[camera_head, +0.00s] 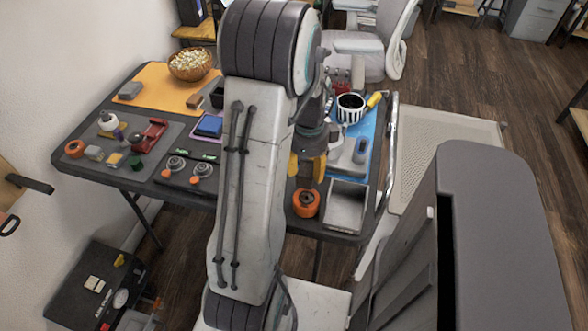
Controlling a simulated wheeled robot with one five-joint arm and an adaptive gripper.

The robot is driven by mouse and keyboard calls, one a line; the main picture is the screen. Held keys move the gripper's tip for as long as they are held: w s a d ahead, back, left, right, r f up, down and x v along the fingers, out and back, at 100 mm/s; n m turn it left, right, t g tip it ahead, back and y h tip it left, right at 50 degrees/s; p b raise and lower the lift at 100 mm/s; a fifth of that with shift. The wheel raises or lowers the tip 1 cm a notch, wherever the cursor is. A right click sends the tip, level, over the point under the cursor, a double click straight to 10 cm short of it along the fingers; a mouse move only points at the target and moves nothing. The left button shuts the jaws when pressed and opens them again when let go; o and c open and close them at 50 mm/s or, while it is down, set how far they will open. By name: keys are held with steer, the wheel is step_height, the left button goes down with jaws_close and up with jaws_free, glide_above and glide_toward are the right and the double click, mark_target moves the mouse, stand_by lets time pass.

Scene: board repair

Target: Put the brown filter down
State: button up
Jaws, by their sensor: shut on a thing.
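My gripper (306,170) points down over the right part of the dark work table (255,168), just behind an orange roll with a dark centre (306,203). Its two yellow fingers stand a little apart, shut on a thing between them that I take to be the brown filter. The filter is too small and too shaded to make out its shape. My arm covers the middle of the table and hides part of what lies there. I cannot tell how far the fingers are above the table top.
A grey open tray (347,206) stands at the table's front right. Beside it is a blue mat (365,128) with a striped cup (350,107) and tools. Several small parts lie on the left, with an orange mat (165,86) and a bowl (190,64) behind.

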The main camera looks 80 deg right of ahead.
steer(key=w+d+f, duration=0.2)
steer(key=w, duration=0.1)
steer(key=shift+d+f, duration=0.2)
steer(key=shift+d, duration=0.05)
steer(key=shift+f, duration=2)
steer(key=shift+f, duration=0.1)
steer(key=shift+f, duration=0.1)
steer(key=o, duration=0.8)
steer(key=shift+o, duration=0.2)
steer(key=shift+r, duration=0.2)
step_height(320, 180, up, 12)
steer(key=p, duration=0.1)
steer(key=shift+a, duration=0.15)
